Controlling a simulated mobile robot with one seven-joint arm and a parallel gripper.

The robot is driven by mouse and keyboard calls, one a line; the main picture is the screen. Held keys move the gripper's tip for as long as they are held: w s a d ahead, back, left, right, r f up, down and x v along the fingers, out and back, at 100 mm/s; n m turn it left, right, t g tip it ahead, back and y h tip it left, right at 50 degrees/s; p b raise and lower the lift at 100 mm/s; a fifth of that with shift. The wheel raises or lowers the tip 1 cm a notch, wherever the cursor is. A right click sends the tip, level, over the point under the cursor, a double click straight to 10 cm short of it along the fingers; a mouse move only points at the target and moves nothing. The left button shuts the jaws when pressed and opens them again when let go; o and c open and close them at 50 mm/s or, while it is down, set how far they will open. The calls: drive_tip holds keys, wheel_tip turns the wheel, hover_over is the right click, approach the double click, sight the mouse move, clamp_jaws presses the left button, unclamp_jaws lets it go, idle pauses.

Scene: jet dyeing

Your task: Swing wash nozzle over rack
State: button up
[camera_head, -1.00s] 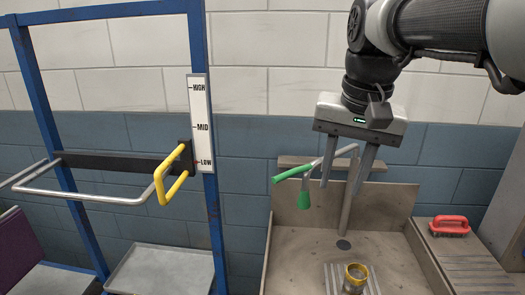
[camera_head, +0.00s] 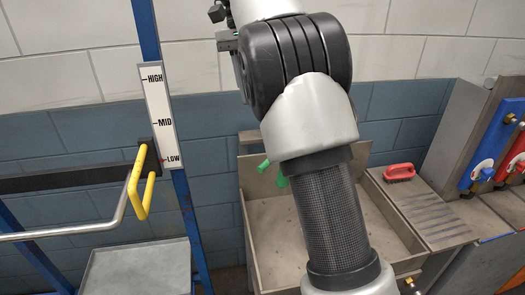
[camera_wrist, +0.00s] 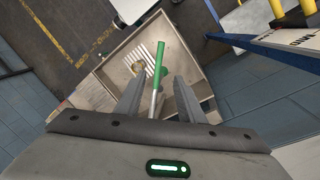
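The wash nozzle (camera_head: 282,180) has green parts on a grey pipe over the basin; in the head view my arm hides most of it. In the wrist view its long green handle (camera_wrist: 160,61) on a grey rod runs between my finger lines, with a second green piece beside it. My gripper (camera_wrist: 158,88) is open, its two fingers apart on either side of the rod. I cannot tell whether the rod is at fingertip depth. My arm hides the rack in the head view.
The blue frame (camera_head: 148,35) with a level gauge (camera_head: 157,115) and yellow handle (camera_head: 142,190) stands left of the basin (camera_head: 262,225). A red-handled brush (camera_head: 399,172) lies on the right ledge. Blue and red valve panels (camera_head: 490,150) stand farther right.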

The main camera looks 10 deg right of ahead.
drive_tip(key=f+b, duration=0.1)
drive_tip(key=f, duration=0.4)
drive_tip(key=s+d+f+b, duration=0.1)
drive_tip(key=f, duration=0.5)
drive_tip(key=s+d+f+b, duration=0.1)
drive_tip(key=f, duration=0.4)
drive_tip(key=shift+s+d+f+b, duration=0.15)
drive_tip(key=shift+s+d+b, duration=0.05)
drive_tip(key=shift+b, duration=0.2)
clamp_jaws()
